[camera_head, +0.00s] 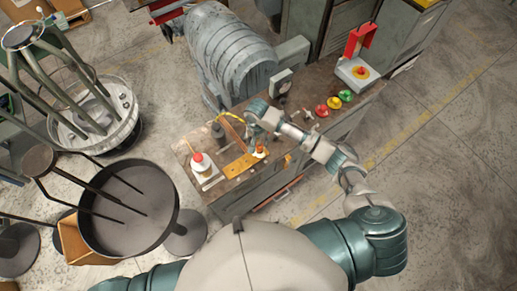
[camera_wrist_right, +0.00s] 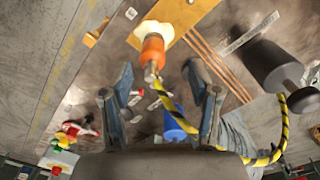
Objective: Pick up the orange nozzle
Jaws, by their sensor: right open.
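The orange nozzle (camera_wrist_right: 152,50) has a pale cream base (camera_wrist_right: 150,33) and a narrow metallic tip pointing toward my right gripper (camera_wrist_right: 160,68). In the head view the nozzle (camera_head: 260,151) is small on the workbench (camera_head: 300,87), beside a flat orange-yellow plate. My right gripper (camera_head: 254,118) is open, with two blue-grey fingers apart. In the wrist view the nozzle lies just beyond the fingertips, nearer the left finger, and nothing is clasped. My left gripper is out of the head view.
A yellow-black striped cable (camera_wrist_right: 180,118) runs close to the right finger. A dark cylindrical tool (camera_wrist_right: 270,65) lies to the right. A red-topped white container (camera_head: 200,163) stands at the bench's left end.

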